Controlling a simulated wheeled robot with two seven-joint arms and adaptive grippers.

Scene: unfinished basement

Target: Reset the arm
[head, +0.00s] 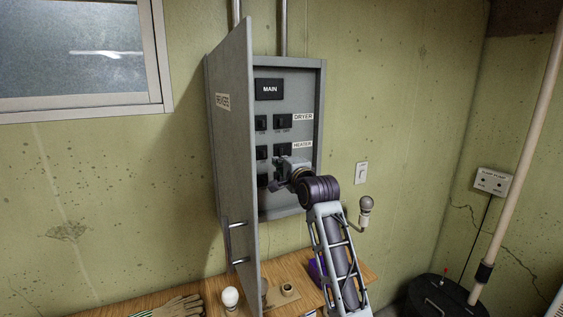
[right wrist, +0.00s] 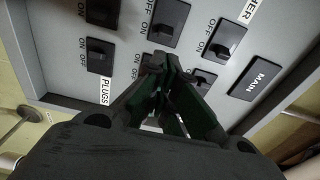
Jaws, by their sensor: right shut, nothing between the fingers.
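My right arm (head: 335,240) reaches up from the lower right in the head view. My right gripper (head: 280,187) is in front of the lower breakers of a grey breaker panel (head: 318,130). In the right wrist view the gripper (right wrist: 165,75) has its fingers together with nothing between them, close to the black switches (right wrist: 172,15); I cannot tell whether it touches one. The switches carry ON and OFF marks, and labels read MAIN, DRYER, HEATER and PLUGS. The gripper hides part of the lower rows. My left gripper is not in view.
The panel door (head: 235,150) stands open toward me, left of my gripper. Below is a wooden bench (head: 190,292) with gloves (head: 178,306), a light bulb (head: 230,297) and a tape roll (head: 290,289). A wall switch (head: 361,173) and a bulb in a wall socket (head: 366,204) are to the right.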

